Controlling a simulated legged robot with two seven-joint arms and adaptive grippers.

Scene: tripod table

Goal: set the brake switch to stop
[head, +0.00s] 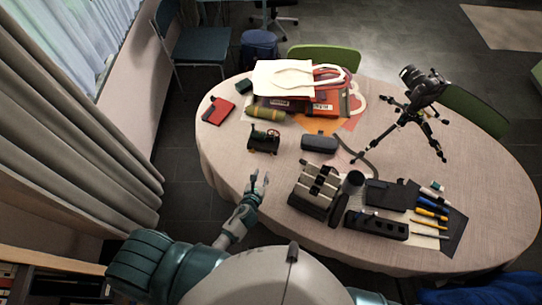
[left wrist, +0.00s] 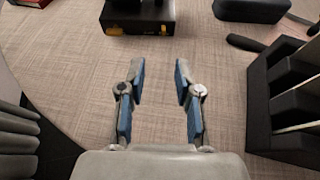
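My left gripper (head: 260,182) is over the near left part of the table, its fingers pointing away from me. In the left wrist view its two blue-padded fingers (left wrist: 159,85) stand apart with only bare tablecloth between them. A small dark device (head: 263,141) with a wheel-like part on top stands just beyond the fingertips, apart from them. Its lower front, black with yellowish marks, shows at the top of the left wrist view (left wrist: 138,22). I cannot make out a brake switch or its setting. My right gripper is not in view.
A black-and-grey slotted block (head: 316,190) stands right of the gripper. A dark case (head: 319,143) lies right of the device. A green cylinder (head: 266,114), a red book (head: 217,111) and a white bag (head: 285,78) lie farther back. A camera tripod (head: 411,110) stands at right.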

